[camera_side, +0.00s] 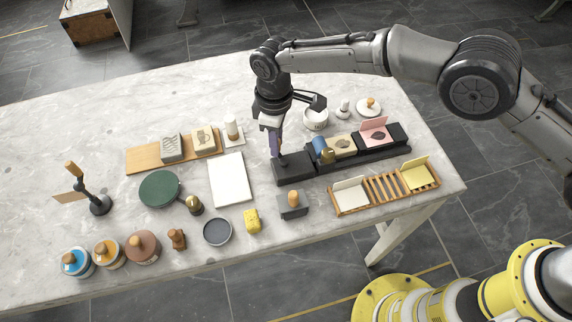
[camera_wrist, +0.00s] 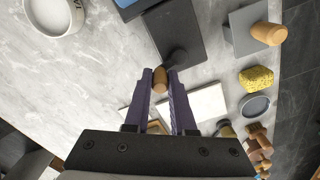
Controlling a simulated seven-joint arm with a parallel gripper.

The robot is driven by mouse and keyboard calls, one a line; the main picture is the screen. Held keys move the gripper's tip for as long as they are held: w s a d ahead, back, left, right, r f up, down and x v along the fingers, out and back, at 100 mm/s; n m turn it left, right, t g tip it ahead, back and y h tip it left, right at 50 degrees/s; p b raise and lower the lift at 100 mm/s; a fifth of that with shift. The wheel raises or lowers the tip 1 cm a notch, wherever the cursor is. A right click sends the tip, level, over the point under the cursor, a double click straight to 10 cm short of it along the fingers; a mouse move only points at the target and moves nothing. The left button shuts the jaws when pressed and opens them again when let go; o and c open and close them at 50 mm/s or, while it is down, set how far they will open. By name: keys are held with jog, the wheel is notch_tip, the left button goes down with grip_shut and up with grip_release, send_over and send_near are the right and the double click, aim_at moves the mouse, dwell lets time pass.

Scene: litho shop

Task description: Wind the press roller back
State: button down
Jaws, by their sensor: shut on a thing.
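The press is a long dark bed (camera_side: 294,168) running from the middle toward the right of the table. Its blue roller (camera_side: 320,145) sits across the bed near the middle, just left of a beige block. My gripper (camera_side: 277,152) points down at the bed's left end, to the left of the roller. In the wrist view, my purple fingers (camera_wrist: 161,78) are shut on a small wooden handle (camera_wrist: 160,84). A dark round hub (camera_wrist: 178,57) on the dark bed (camera_wrist: 172,30) lies just beyond the handle. The fingers hide most of the handle in the side view.
On the press are a beige block (camera_side: 341,147) and a pink card (camera_side: 373,130). A white sheet (camera_side: 230,180) lies to the left. A wooden rack (camera_side: 384,188) and a grey block with a wooden knob (camera_side: 292,208) stand in front. A white bowl (camera_side: 316,122) is behind.

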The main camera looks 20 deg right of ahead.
jog(key=c, duration=0.8)
grip_release()
jog(key=shift+d, duration=0.15)
jog(key=shift+c, duration=0.2)
jog(key=shift+r, duration=0.1)
jog(key=shift+r, duration=3.4)
